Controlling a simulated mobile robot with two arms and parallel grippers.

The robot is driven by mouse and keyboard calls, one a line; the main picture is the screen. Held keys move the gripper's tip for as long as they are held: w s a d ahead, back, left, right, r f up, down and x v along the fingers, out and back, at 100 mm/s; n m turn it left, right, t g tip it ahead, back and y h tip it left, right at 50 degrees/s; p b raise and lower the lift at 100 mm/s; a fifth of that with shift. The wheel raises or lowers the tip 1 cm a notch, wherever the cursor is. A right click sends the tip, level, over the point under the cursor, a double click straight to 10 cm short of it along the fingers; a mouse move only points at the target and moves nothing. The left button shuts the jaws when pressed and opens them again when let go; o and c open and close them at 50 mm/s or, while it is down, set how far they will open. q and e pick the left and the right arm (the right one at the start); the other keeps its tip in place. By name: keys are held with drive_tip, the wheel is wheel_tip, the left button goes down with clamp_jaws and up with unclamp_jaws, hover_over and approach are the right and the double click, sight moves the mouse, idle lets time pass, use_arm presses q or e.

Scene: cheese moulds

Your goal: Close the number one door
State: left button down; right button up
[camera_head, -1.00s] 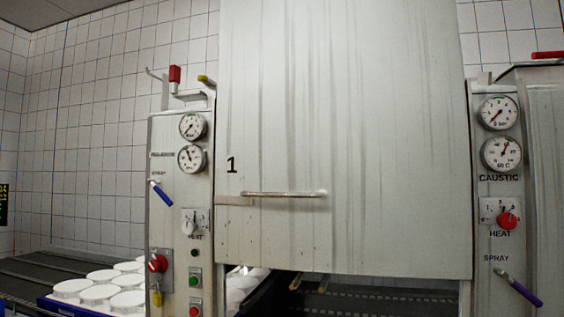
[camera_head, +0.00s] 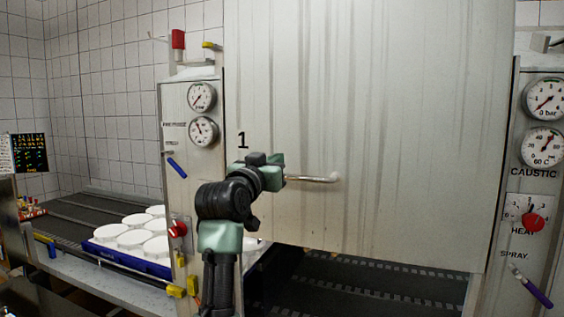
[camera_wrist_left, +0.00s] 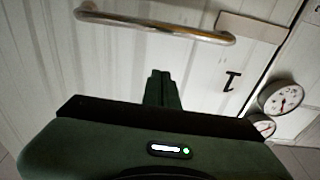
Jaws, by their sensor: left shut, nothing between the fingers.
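The number one door (camera_head: 400,130) is a tall pale metal panel marked "1". It hangs raised, with a dark opening below its lower edge. Its horizontal bar handle (camera_head: 318,179) sits low on the panel; in the head view my left arm hides its left part. My left gripper (camera_head: 278,160) is in front of the door near the handle's left end; its fingertips are hard to make out there. In the left wrist view the gripper's fingers (camera_wrist_left: 161,76) are together and empty, and the handle (camera_wrist_left: 155,24) shows beyond them, apart in the picture. My right gripper is not in view.
A control post with gauges (camera_head: 203,131) stands left of the door, another with a red knob (camera_head: 533,223) at right. White round moulds (camera_head: 132,238) sit in a blue tray (camera_head: 160,268) on the left. A dark conveyor (camera_head: 390,285) runs under the door.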

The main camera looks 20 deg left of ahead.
sight(292, 150)
use_arm(q)
drive_tip(key=w+p, duration=0.1)
drive_tip(key=w, duration=0.2)
drive_tip(key=w+p, duration=0.1)
drive_tip(key=w, duration=0.1)
drive_tip(key=shift+d+r+p, duration=0.2)
drive_tip(key=shift+r+p, duration=0.05)
drive_tip(key=shift+p, duration=0.05)
drive_tip(key=f, duration=0.2)
drive_tip(key=s+f+p, duration=0.1)
drive_tip(key=shift+s+f, duration=0.1)
drive_tip(key=shift+f, duration=0.3)
drive_tip(key=shift+f, duration=0.1)
